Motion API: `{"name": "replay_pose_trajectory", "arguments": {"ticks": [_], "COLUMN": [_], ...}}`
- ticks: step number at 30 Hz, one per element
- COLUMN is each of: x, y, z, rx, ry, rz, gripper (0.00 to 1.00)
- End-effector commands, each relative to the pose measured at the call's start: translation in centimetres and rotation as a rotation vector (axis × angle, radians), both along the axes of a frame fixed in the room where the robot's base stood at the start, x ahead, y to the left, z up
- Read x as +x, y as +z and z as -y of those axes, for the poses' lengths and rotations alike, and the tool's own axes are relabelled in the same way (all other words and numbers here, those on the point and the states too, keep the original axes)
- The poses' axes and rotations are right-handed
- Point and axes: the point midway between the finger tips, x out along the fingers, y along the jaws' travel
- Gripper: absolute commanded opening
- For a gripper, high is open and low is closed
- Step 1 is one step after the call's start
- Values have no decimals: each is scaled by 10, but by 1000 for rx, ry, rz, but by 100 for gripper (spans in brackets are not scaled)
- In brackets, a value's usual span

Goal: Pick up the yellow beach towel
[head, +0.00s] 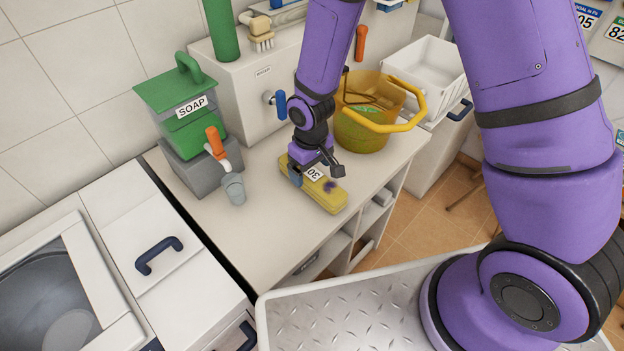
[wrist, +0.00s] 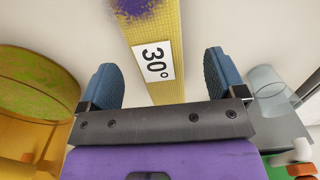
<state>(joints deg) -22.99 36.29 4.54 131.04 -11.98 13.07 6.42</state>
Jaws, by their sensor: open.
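The yellow beach towel (head: 325,194) lies folded in a long block on the white counter, with a white "30°" label and a purple patch near one end. It also shows in the wrist view (wrist: 166,88), running between my fingers. My gripper (head: 316,175) is over the towel, pointing down. In the wrist view my gripper (wrist: 163,82) is open, with one blue finger on each side of the towel and a gap to it on both sides. I cannot tell how far the fingertips are above the counter.
A yellow bucket (head: 362,138) with a raised handle stands right behind the towel. A white basket (head: 428,66) is at the back right. The counter front (head: 262,235) is clear.

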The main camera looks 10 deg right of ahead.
Motion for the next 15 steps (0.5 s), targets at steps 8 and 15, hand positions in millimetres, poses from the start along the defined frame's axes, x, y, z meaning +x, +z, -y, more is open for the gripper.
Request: {"name": "replay_pose_trajectory", "arguments": {"ticks": [8, 15], "x": [3, 3], "y": [-32, -50], "z": [3, 3], "rx": [-1, 0], "ry": [1, 0], "rz": [-2, 0], "gripper": [89, 89]}}
